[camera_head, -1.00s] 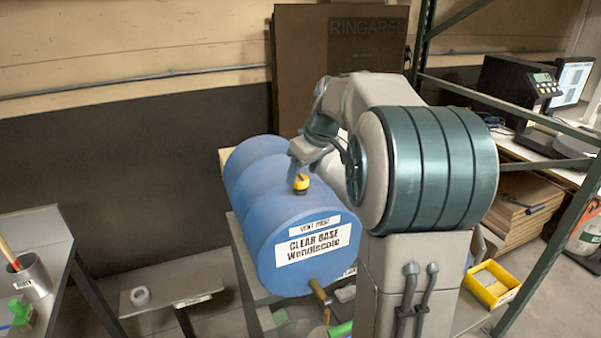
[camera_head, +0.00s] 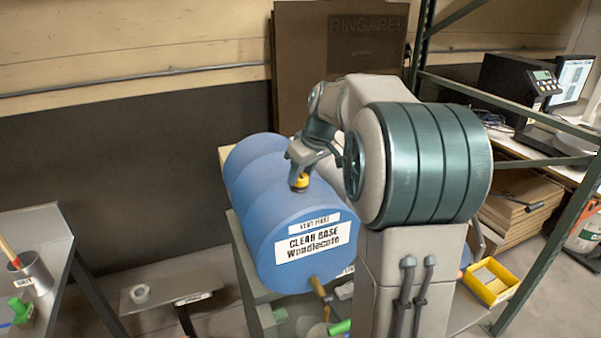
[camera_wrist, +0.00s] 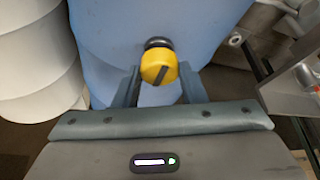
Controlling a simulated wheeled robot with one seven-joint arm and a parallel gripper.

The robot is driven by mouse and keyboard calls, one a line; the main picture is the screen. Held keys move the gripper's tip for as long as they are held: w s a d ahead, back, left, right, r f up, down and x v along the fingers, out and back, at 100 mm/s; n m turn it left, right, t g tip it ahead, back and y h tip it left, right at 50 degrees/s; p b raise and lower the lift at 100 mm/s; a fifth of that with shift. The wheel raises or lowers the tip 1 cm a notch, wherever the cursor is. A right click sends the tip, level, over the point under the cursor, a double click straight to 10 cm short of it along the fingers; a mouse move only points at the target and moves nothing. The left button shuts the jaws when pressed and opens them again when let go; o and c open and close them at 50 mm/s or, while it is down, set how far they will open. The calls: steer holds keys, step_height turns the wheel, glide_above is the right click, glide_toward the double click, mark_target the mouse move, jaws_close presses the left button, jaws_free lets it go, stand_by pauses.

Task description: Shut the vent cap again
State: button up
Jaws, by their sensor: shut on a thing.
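The yellow vent cap (camera_head: 300,181) sits on top of the near end of a blue drum (camera_head: 275,205), labelled "CLEAR BASE". In the wrist view the cap (camera_wrist: 158,66) has a dark slanted slot on its face and a black collar behind it. My gripper (camera_head: 301,171) is at the cap from above, its fingers on either side of it. The wrist view shows my gripper (camera_wrist: 159,80) shut on the cap. The finger contacts are partly hidden, and I cannot tell how tightly the cap sits on its collar.
The drum lies on a stand beside my arm, with a brass-coloured tap (camera_head: 319,290) low on its front. A yellow bin (camera_head: 491,283) is at the right. Green shelving posts rise at the right.

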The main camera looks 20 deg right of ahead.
steer(key=shift+m, duration=0.3)
steer(key=m, duration=0.2)
steer(key=m+h+b, duration=0.1)
steer(key=shift+a+m+h, duration=0.2)
steer(key=shift+m+h, duration=0.1)
steer(key=shift+m, duration=0.1)
steer(key=m+h+b, duration=0.1)
steer(key=m, duration=0.3)
steer(key=shift+a+h, duration=0.1)
steer(key=shift+h, duration=0.3)
steer(key=m, duration=0.2)
steer(key=m+g+h, duration=0.1)
steer(key=m, duration=0.2)
steer(key=shift+w+h+b, duration=0.1)
steer(key=shift+h+b, duration=0.2)
steer(key=m+g, duration=0.1)
steer(key=m, duration=0.3)
steer(key=shift+a+h, duration=0.1)
steer(key=shift+h, duration=0.3)
steer(key=shift+m+g, duration=0.3)
steer(key=o, duration=1)
